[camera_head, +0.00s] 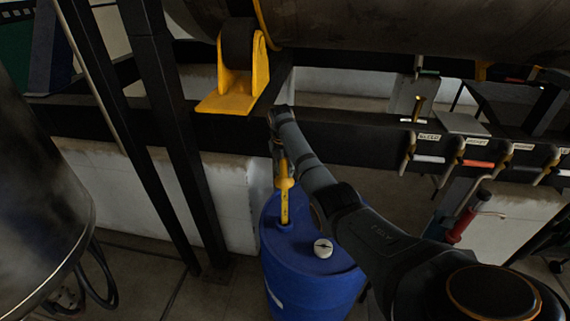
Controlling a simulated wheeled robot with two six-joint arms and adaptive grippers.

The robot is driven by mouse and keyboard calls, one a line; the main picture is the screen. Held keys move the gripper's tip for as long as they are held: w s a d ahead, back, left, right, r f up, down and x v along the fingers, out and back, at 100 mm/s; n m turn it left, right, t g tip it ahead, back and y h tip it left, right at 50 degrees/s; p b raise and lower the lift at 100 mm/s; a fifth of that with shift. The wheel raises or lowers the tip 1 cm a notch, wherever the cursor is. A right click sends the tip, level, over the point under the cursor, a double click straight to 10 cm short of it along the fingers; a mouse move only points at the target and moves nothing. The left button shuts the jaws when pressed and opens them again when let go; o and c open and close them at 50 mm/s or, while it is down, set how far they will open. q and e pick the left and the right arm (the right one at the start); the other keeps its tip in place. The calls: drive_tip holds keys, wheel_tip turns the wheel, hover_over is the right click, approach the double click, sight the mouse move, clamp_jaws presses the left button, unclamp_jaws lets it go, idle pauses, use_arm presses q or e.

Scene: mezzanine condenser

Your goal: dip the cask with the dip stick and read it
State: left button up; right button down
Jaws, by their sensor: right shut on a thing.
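The cask is a blue drum (300,262) standing upright on the floor at the lower middle. A round white cap or dial (323,248) sits on its top. My right arm reaches in from the lower right, and its gripper (278,150) is above the cask's far side, shut on the yellow dip stick (285,200). The stick hangs nearly upright with a wider collar partway down. Its visible lower end meets the cask's top; I cannot tell how far it goes in, and no marks are readable. My left gripper is out of view.
A dark beam (190,110) crosses behind, carrying a yellow bracket (237,90) under a large tank (380,22). Dark posts (165,120) stand left of the cask. Labelled hooks (470,150) line the right. A rounded metal vessel (35,190) fills the left edge.

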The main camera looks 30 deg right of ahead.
drive_tip(key=b, duration=0.2)
hover_over(285, 210)
drive_tip(key=w, duration=0.1)
drive_tip(key=shift+w+d+f, duration=0.1)
drive_tip(key=shift+d+f, duration=0.1)
drive_tip(key=shift+f, duration=1.1)
drive_tip(key=shift+w+d+f, duration=0.1)
drive_tip(key=shift+d+f, duration=0.1)
drive_tip(key=shift+f, duration=1.05)
drive_tip(key=shift+f+b, duration=0.8)
drive_tip(key=shift+f, duration=1.3)
wheel_tip(285, 210, down, 5)
drive_tip(key=b, duration=0.3)
drive_tip(key=shift+r, duration=0.1)
drive_tip(key=shift+f+b, duration=3.55)
drive_tip(key=shift+f, duration=0.6)
